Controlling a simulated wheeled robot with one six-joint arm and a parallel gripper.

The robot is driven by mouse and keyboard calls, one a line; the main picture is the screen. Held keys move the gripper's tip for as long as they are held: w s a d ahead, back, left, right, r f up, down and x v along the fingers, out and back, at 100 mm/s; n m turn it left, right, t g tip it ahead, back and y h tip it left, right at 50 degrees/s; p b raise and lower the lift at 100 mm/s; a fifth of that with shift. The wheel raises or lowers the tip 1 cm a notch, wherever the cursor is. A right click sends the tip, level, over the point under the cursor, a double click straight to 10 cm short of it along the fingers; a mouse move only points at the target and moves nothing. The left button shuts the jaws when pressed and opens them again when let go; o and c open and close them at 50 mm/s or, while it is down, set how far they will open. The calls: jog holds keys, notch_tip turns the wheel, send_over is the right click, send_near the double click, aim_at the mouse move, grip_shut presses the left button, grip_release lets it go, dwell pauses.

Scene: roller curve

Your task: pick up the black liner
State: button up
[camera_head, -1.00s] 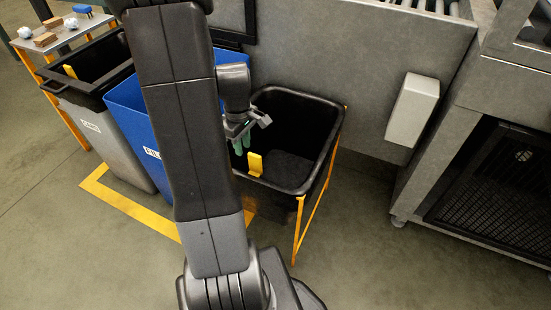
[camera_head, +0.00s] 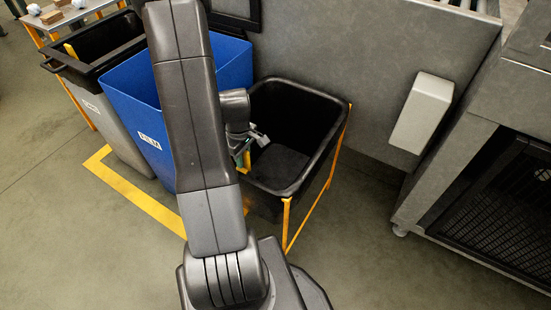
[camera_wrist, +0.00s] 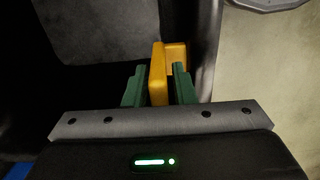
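The black liner (camera_head: 297,118) is an open black tub held in an orange frame, right of the blue bin. A yellow tab (camera_wrist: 157,74) stands on its near wall. My gripper (camera_head: 243,152) is down inside the tub's left side, partly hidden by my arm. In the wrist view its green fingers (camera_wrist: 160,84) stand on both sides of the yellow tab, with a narrow gap showing at the right finger. The gripper looks open around the tab. The liner's rim sits level in the frame.
A blue bin (camera_head: 147,125) stands close on the left, then a grey bin (camera_head: 100,121) with a black top. The orange frame (camera_head: 318,203) surrounds the liner. A grey panel with a white box (camera_head: 420,113) is behind. Floor at the front right is clear.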

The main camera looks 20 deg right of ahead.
grip_shut()
